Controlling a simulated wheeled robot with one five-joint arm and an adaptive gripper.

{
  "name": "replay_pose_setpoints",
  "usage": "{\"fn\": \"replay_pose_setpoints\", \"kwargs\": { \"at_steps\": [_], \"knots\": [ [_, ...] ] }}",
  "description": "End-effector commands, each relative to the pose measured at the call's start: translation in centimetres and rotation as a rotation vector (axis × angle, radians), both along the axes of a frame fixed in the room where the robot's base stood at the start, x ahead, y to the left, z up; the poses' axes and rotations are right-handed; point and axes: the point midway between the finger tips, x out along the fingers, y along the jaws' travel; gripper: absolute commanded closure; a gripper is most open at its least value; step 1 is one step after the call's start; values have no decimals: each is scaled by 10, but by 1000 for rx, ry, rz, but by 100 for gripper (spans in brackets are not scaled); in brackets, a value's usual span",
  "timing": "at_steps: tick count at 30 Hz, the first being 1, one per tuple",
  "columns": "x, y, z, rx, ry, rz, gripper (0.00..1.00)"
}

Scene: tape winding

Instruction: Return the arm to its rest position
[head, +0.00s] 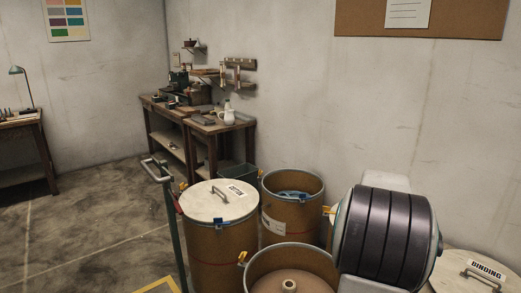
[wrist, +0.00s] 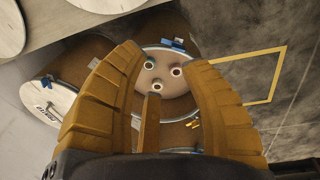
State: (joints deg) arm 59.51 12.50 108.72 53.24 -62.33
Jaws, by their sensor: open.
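My gripper (wrist: 162,62) shows in the wrist view with its ribbed brown fingers spread apart. Nothing is held between them. A narrow brown piece stands between the two large fingers. Beyond the fingertips is an open drum (wrist: 184,104) with several small pale-rimmed rings on its brown inside; the fingers look apart from it. The gripper does not show in the head view. There, a dark banded rounded part at the lower right looks like my own arm and covers what is behind it.
In the head view, a lidded drum (head: 221,245), an open drum (head: 285,217) with something blue inside, and a nearer open drum (head: 259,284) stand close together. A lid labelled BINDING (head: 450,268) is at the lower right. A workbench (head: 202,124) stands behind. Floor (head: 90,220) at left is clear.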

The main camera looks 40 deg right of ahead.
Motion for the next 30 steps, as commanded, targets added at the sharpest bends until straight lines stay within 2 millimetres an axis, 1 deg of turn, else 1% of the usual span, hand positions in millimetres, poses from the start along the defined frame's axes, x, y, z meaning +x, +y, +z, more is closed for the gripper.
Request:
{"fn": "replay_pose_setpoints", "kwargs": {
  "at_steps": [1, 2, 3, 5, 6, 10, 12, 15, 18, 21, 25, 30],
  "knots": [
    [17, 28, 29, -12, -15, 14, 60],
    [24, 42, 39, -14, -25, 12, 60],
    [32, 62, 51, -19, -37, 11, 60],
    [42, 92, 69, -23, -57, 8, 60],
    [46, 112, 80, -24, -70, 6, 60],
    [50, 174, 112, -19, -117, 1, 60],
    [46, 204, 127, -12, -143, -3, 60],
    [36, 242, 143, 5, -177, -7, 60],
    [24, 271, 155, 26, -206, -13, 60],
    [11, 293, 162, 47, -226, -18, 60],
    [-2, 310, 167, 71, -245, -24, 60],
    [-11, 320, 169, 87, -256, -30, 60]
  ]
}}
